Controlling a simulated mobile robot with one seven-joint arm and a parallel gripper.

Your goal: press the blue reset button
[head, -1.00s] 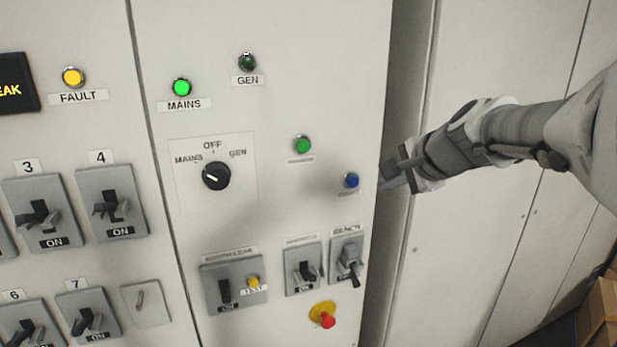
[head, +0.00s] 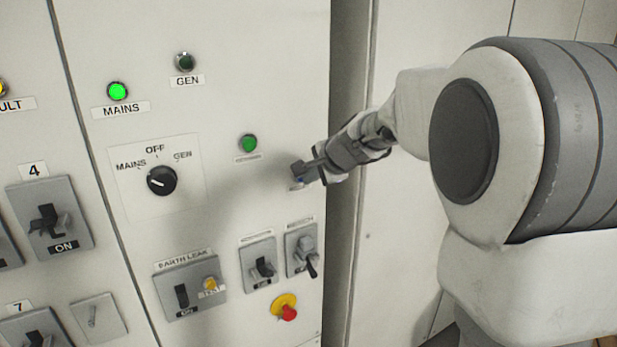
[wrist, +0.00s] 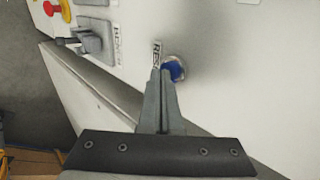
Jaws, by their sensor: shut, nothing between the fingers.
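The blue reset button (wrist: 175,70) sits in a silver ring on the pale panel in the wrist view, beside a label partly reading "RES". My gripper (wrist: 160,73) is shut and empty, and its fingertips overlap the button's left edge and the label. I cannot tell whether the tips touch the button or stay just short of it. In the head view my gripper (head: 299,174) is at the panel's right side and hides nearly all of the button.
A green button (head: 248,144) is up and left of my gripper. Below are toggle switches (head: 303,252), a yellow test button (head: 210,284) and a red emergency knob (head: 289,312) on yellow. A rotary selector (head: 161,181) is further left. The panel ends at a recessed gap on the right.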

